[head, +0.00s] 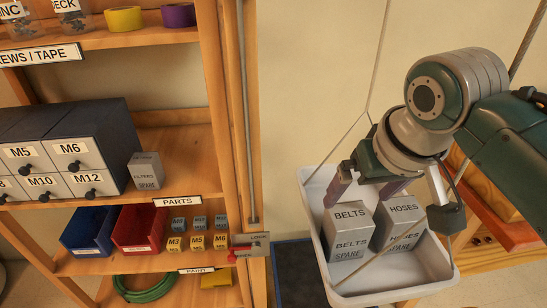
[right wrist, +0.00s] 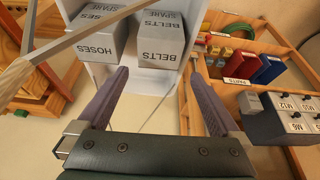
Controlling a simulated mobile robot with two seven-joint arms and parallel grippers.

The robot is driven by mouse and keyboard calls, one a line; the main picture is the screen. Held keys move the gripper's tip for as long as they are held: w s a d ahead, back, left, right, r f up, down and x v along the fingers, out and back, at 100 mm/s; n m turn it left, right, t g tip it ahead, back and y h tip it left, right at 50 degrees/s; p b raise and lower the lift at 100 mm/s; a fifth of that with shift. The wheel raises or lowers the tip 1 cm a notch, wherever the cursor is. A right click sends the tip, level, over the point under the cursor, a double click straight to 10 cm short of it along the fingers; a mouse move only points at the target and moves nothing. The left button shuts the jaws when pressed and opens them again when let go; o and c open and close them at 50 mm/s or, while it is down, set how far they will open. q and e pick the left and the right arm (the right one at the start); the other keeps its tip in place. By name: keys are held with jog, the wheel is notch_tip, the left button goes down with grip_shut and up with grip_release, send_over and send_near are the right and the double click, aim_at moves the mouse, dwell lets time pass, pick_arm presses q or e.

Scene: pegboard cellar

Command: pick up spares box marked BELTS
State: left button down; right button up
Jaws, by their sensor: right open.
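The spares box marked BELTS (head: 349,234) is a grey box standing upright in a white hanging tray (head: 438,272). A similar box marked HOSES (head: 403,212) stands close on its right. My right gripper (head: 367,192) is open and empty above the tray, its fingers pointing down toward the boxes. In the right wrist view, the BELTS box (right wrist: 160,42) lies ahead between the open fingertips (right wrist: 157,74), and the HOSES box (right wrist: 98,40) is to the left. I cannot tell how far the fingertips are from the box. My left gripper is not in view.
Ropes (head: 368,75) hold the tray and run near my right gripper. A wooden shelf (head: 225,120) stands at left with drawers (head: 75,160), a blue bin (head: 90,230), a red bin (head: 140,228) and a grey FILTERS box (head: 146,171). An orange-brown wooden piece is at right.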

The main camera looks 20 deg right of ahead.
aim_at(350, 215)
jog(key=shift+x, duration=0.9)
jog(key=f, duration=0.4)
jog(key=shift+w+d+f, duration=0.15)
jog(key=shift+w, duration=0.05)
jog(key=shift+w+f+b, duration=0.3)
jog(key=shift+f+b, duration=0.05)
jog(key=shift+f, duration=0.2)
jog(key=c, duration=1.3)
jog(key=shift+o, duration=0.2)
